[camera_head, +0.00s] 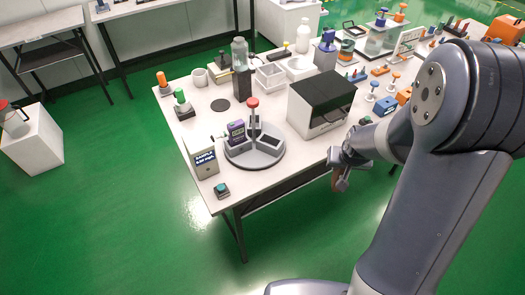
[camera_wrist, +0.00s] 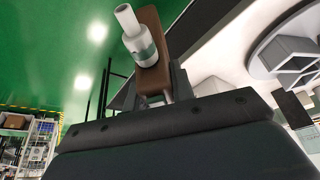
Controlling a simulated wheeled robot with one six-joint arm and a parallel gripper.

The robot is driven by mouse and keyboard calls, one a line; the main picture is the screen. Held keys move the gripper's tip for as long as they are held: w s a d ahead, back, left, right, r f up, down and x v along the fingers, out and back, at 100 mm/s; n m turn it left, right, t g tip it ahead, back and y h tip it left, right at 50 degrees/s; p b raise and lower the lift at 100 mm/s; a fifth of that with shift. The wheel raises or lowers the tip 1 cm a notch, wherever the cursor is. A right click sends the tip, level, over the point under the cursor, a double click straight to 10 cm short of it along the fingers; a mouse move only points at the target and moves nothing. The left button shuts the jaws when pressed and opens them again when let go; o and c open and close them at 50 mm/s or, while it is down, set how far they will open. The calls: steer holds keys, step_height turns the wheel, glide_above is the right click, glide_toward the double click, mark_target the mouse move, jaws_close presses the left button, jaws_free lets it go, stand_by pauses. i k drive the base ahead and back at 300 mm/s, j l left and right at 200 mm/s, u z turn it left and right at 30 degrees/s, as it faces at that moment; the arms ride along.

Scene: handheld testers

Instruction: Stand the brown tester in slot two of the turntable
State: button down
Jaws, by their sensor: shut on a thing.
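The brown tester (camera_wrist: 152,76) is held between the jaws of my gripper (camera_wrist: 155,88) in the wrist view. A pale nozzle-like cylinder (camera_wrist: 134,35) sits on its near face. In the head view my gripper (camera_head: 345,166) is past the table's right front edge, with a small brown part of the tester (camera_head: 336,182) below it. The grey round turntable (camera_head: 254,162) stands on the table, left of my gripper and apart from it. It has upright dividers, a red-topped centre post and a purple tester (camera_head: 237,133) standing at its left. Slot numbers are not readable.
A black-and-white box (camera_head: 320,103) stands between the turntable and the table's right side. A white sign box (camera_head: 202,160) and a teal-topped button (camera_head: 222,190) are left of the turntable. Bottles and knobbed tools crowd the back. The floor in front is clear.

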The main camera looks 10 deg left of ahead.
mark_target(270, 149)
steer(key=i+j+z, duration=0.1)
steer(key=j+z, duration=0.2)
steer(key=j, duration=0.45)
steer(key=j+z, duration=0.3)
steer(key=j, duration=0.45)
